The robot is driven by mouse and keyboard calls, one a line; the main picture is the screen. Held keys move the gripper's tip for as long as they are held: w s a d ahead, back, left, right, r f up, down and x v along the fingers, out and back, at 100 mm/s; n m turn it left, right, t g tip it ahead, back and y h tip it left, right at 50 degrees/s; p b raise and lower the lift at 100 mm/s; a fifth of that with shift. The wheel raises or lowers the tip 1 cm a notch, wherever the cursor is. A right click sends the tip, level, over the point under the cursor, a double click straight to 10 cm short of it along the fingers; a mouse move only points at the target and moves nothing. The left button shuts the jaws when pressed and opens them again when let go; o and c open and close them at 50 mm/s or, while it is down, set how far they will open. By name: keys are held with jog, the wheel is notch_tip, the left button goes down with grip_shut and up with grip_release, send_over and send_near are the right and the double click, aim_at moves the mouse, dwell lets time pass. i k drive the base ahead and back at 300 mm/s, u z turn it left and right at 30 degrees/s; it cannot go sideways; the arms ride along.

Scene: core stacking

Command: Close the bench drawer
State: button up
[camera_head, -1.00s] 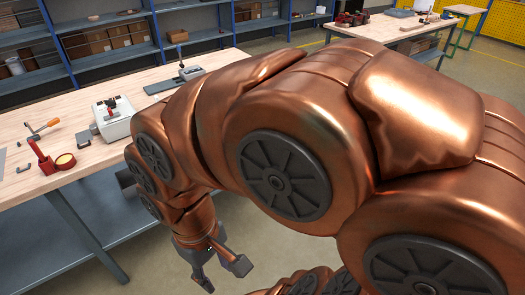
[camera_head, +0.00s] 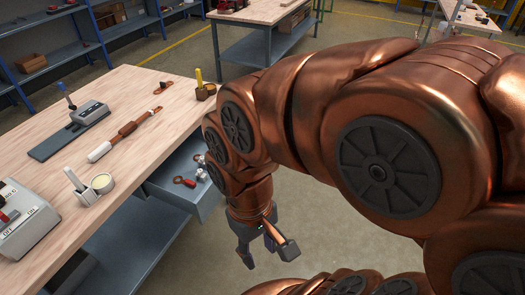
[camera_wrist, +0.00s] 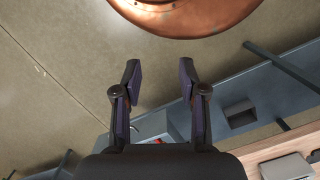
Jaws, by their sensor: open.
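The bench drawer (camera_head: 205,203) is blue-grey and stands open below the wooden bench top (camera_head: 180,103). Red-handled and metal items (camera_head: 187,181) lie inside it. My arm hides part of its right side. My gripper (camera_head: 268,252) points down to the right of the drawer and in front of it in the head view, apart from it. In the wrist view the two fingers (camera_wrist: 157,85) are spread with nothing between their tips. Only a small part of what looks like the drawer shows behind the fingers there.
A blue lower shelf (camera_head: 130,235) runs underneath. Open floor (camera_head: 185,262) lies before the bench. A second bench (camera_head: 262,42) stands behind.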

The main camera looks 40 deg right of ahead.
aim_at(200, 201)
jog(key=z, duration=0.4)
jog(key=i, duration=0.65)
jog(key=z, duration=1.65)
jog(key=k, duration=1.1)
jog(key=u, duration=1.4)
jog(key=i, duration=0.5)
jog(key=z, duration=0.1)
